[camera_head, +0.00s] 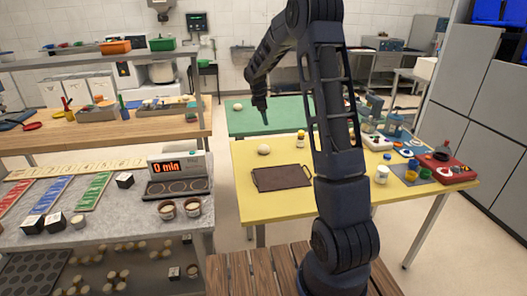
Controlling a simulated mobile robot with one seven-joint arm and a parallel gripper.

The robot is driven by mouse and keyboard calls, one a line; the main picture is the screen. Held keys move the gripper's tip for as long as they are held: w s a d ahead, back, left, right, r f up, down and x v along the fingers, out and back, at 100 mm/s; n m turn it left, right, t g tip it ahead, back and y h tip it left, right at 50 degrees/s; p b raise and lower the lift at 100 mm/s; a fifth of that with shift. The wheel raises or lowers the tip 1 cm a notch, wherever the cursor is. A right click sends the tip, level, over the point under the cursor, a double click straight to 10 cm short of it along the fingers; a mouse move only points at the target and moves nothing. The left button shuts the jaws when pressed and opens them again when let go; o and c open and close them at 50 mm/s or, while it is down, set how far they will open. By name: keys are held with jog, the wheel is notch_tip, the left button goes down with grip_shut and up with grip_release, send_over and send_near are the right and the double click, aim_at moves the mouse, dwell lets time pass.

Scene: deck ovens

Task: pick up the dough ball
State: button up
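A pale round dough ball (264,150) sits on the yellow table (247,204), behind a dark brown tray (282,178). A second pale, rounded lump (238,107) lies on the green table (240,125) behind; it is too small to tell whether it is dough. My arm rises at the centre right and bends down to the left. My gripper (265,118) hangs pointing down over the near edge of the green table in the picture, above the dough ball on the yellow table and apart from it. Its fingers are too small and dark to tell open from shut.
Jars, a red tray (447,168) and other items crowd the yellow table's right side. A grey counter (130,215) with a timer (167,167) and cups stands left. The yellow table's left front is clear.

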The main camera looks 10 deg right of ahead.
aim_at(263, 146)
jog(key=w+f+n, duration=0.1)
jog(key=w+f, duration=0.1)
jog(key=f, duration=0.3)
jog(key=w+a+f+n, duration=0.1)
jog(key=w+f, duration=0.2)
jog(key=f, duration=0.3)
jog(key=w+f+n, duration=0.1)
jog(key=w+f, duration=0.2)
jog(key=f, duration=0.3)
jog(key=shift+a+f+n+g+h, duration=0.15)
jog(key=shift+n+g+h, duration=0.15)
jog(key=shift+n, duration=0.1)
jog(key=shift+d+x, duration=0.15)
jog(key=shift+x, duration=1.15)
jog(key=shift+d+x, duration=0.15)
jog(key=shift+x, duration=1.2)
jog(key=shift+s+a, duration=0.1)
jog(key=shift+s, duration=0.05)
jog(key=c, duration=1.1)
